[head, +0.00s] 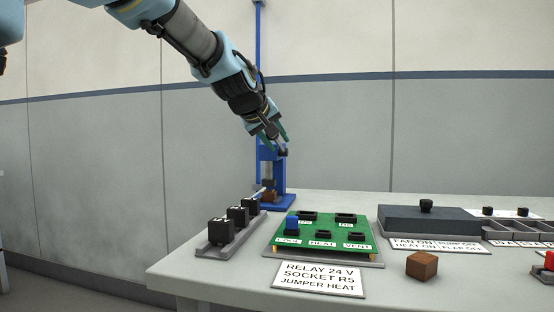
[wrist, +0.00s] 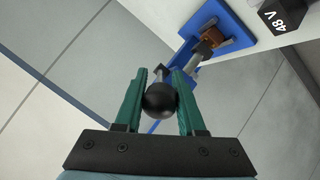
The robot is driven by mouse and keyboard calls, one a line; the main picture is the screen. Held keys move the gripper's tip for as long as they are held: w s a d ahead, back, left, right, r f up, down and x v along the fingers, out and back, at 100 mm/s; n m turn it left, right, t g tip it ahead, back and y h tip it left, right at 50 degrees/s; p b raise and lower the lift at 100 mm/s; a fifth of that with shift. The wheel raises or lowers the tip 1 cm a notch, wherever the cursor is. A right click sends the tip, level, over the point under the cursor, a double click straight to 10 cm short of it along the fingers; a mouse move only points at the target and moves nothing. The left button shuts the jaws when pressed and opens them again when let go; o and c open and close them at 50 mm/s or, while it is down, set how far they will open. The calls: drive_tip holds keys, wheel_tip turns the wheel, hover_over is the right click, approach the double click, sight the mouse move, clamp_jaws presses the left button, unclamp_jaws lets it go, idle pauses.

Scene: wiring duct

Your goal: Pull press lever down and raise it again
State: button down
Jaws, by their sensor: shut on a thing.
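The blue press (head: 276,203) stands at the back left of the table, with a tall blue column. Its blue base (wrist: 228,32) shows at the top of the wrist view, with a brown block (wrist: 222,38) on it under the grey ram (wrist: 203,50). My gripper (head: 282,150) is at the press, in front of its column. In the wrist view my gripper (wrist: 160,98) has its green fingers on both sides of the black ball knob (wrist: 160,100) of the press lever and is shut on it. Most of the lever behind the knob is hidden.
Black relays (head: 221,230) stand in a grey rack in front of the press. A green circuit board (head: 325,254), a label plate (head: 318,278), a brown cube (head: 422,265) and a dark control box (head: 430,220) occupy the table to the right.

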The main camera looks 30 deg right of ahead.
drive_tip(key=f+b, duration=0.1)
drive_tip(key=b, duration=0.1)
drive_tip(key=f+b, duration=0.1)
drive_tip(key=b, duration=0.2)
drive_tip(key=f+t+h+b, duration=0.1)
drive_tip(key=b, duration=0.2)
drive_tip(key=shift+s+a+f, duration=0.2)
drive_tip(key=shift+a+f, duration=0.05)
drive_tip(key=shift+f, duration=0.15)
drive_tip(key=c, duration=0.5)
unclamp_jaws()
drive_tip(key=shift+r, duration=0.1)
drive_tip(key=v, duration=1)
drive_tip(key=shift+s+a, duration=0.3)
drive_tip(key=shift+a, duration=0.05)
